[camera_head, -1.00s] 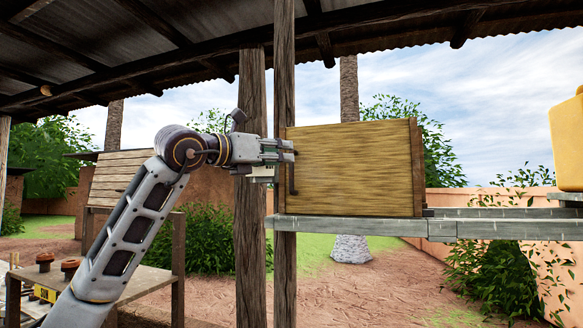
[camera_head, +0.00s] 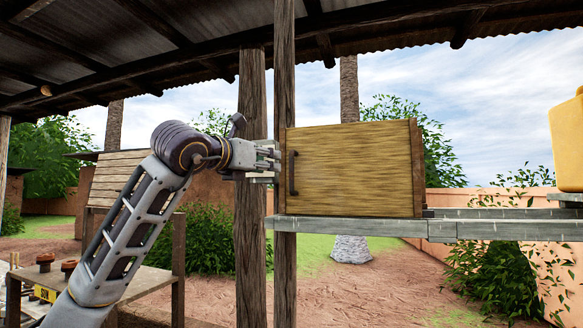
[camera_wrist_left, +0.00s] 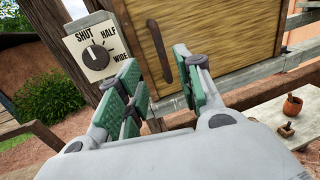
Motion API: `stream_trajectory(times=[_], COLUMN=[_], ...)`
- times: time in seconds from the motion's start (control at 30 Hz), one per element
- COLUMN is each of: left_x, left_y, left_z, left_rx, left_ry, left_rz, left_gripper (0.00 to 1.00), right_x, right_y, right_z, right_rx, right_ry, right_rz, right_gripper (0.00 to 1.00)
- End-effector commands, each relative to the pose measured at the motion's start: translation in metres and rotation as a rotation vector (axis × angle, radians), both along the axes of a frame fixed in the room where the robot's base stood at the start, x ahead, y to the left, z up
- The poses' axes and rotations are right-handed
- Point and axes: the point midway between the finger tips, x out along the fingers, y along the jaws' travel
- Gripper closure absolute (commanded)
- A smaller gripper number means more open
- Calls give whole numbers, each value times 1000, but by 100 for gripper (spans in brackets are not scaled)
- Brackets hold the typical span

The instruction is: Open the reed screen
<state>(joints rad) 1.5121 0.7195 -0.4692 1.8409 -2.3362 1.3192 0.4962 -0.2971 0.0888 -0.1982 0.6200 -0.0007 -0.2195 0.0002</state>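The reed screen (camera_head: 355,165) is a yellow-brown panel standing closed in its wooden frame above a grey ledge. Its dark upright handle (camera_head: 293,172) is at the panel's left edge. In the left wrist view the handle (camera_wrist_left: 160,52) shows beyond my fingertips, roughly between the two sides of the gripper and apart from them. My left gripper (camera_head: 276,160) is just left of the handle; in the wrist view its green-padded fingers (camera_wrist_left: 160,85) are spread and hold nothing. My right gripper is in neither view.
A dial plate (camera_wrist_left: 97,55) marked SHUT, HALF and WIDE sits left of the screen in the wrist view. A wooden post (camera_head: 284,70) stands at the screen's left edge. The grey ledge (camera_head: 400,227) runs below. A yellow object (camera_head: 568,140) is at far right.

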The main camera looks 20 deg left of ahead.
Motion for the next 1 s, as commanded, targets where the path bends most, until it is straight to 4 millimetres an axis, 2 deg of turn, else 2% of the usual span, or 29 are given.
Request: stream_trajectory(times=[0.23,0.57,1.0], left_x=[24,66,117], left_y=[-6,-16,-28], left_z=[0,1,1], left_rx=[0,0,0], left_ry=[4,3,3], left_rz=[0,-1,-1], left_gripper=[65,65,65], right_x=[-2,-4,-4], right_y=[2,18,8], right_z=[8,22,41], right_rx=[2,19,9], right_ry=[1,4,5], right_rz=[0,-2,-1], right_gripper=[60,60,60])
